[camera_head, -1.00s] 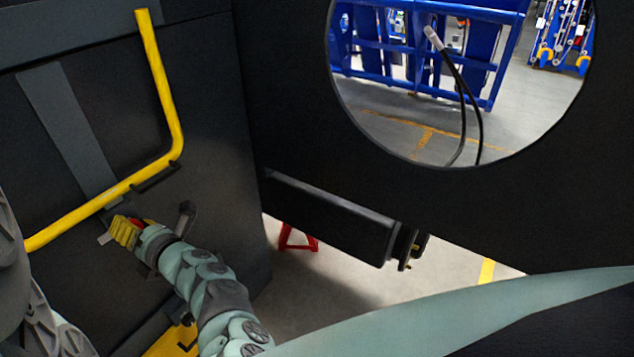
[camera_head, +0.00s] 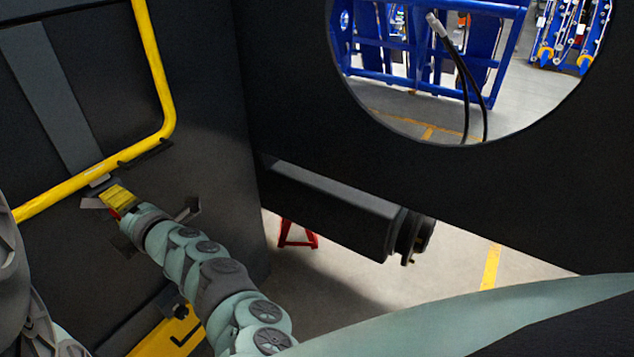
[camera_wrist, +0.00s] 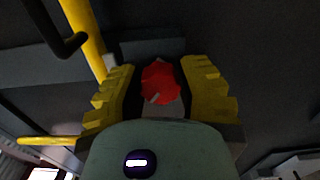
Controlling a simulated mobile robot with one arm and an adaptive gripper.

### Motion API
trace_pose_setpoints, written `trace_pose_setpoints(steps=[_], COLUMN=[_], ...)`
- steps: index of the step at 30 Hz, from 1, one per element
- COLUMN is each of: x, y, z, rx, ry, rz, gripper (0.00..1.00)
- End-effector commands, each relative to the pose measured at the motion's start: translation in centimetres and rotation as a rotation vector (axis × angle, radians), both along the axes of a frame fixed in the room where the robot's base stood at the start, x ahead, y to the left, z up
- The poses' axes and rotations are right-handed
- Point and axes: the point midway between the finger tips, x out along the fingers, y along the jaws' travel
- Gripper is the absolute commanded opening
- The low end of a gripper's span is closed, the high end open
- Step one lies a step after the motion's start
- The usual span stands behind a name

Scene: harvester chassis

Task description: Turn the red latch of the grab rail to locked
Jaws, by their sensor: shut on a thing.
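The red latch (camera_wrist: 161,82) sits between the two yellow fingers of my gripper (camera_wrist: 158,92) in the wrist view, with a small pale mark near its lower edge. In the head view my gripper (camera_head: 118,198) is at the dark panel, just below the lower bar of the yellow grab rail (camera_head: 150,50). Only a sliver of red shows there beside the fingers; the rest of the latch is hidden. My gripper is shut on the latch. The rail also shows at the left of the wrist view (camera_wrist: 84,38).
A dark bracket (camera_head: 188,209) stands out from the panel right of my wrist. A dark box-shaped beam (camera_head: 325,205) projects at the middle. A yellow part (camera_head: 170,335) lies below my arm. A round opening shows blue racks (camera_head: 435,55) beyond.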

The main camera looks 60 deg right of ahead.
Motion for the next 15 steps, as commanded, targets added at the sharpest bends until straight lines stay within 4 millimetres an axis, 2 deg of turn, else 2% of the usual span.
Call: trace_pose_setpoints(steps=[15], x=[-0.01], y=[-0.25], z=[-0.29], rx=[0.488], ry=[0.026], rz=[-0.012], gripper=[0.00])
